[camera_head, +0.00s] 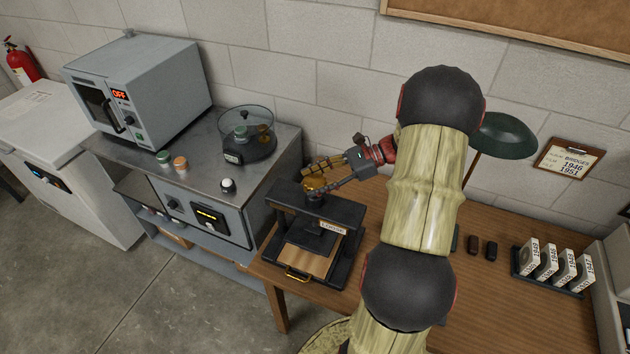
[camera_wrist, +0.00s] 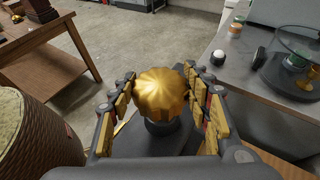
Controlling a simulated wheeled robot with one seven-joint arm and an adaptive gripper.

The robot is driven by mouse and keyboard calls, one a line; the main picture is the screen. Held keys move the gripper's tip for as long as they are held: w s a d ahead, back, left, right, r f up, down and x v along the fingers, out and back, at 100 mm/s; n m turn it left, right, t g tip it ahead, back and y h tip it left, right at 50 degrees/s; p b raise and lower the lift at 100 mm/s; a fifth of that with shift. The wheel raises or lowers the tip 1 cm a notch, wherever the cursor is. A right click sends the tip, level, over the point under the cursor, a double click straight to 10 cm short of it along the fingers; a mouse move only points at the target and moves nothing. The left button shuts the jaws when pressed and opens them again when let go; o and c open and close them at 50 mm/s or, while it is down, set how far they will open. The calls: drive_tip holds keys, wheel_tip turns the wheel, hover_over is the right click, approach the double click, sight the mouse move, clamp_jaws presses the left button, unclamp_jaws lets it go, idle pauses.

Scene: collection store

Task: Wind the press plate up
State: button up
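The press (camera_head: 345,215) is a black frame on the wooden table, with a small label on its front. A ribbed gold knob (camera_head: 314,185) sits on top of it; the knob also shows large in the wrist view (camera_wrist: 161,93). The dark press plate (camera_head: 317,238) hangs under the top beam, partly in shadow; its exact height is hard to tell. My gripper (camera_head: 328,176) is at the knob, with its yellow-padded fingers on either side of it. In the wrist view the fingers (camera_wrist: 160,88) are spread, with a narrow gap at the left of the knob.
A tan board with a brass handle (camera_head: 297,273) lies at the press's base. Left is a metal bench (camera_head: 268,160) with a glass-domed device (camera_head: 246,135) and an oven (camera_head: 140,85). A green lamp (camera_head: 505,135) and a rack of numbered blocks (camera_head: 550,270) are right.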

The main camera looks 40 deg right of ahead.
drive_tip(key=o, duration=0.5)
drive_tip(key=shift+c, duration=0.2)
drive_tip(key=shift+d, duration=0.1)
drive_tip(key=v, duration=0.7)
drive_tip(key=shift+s, duration=0.15)
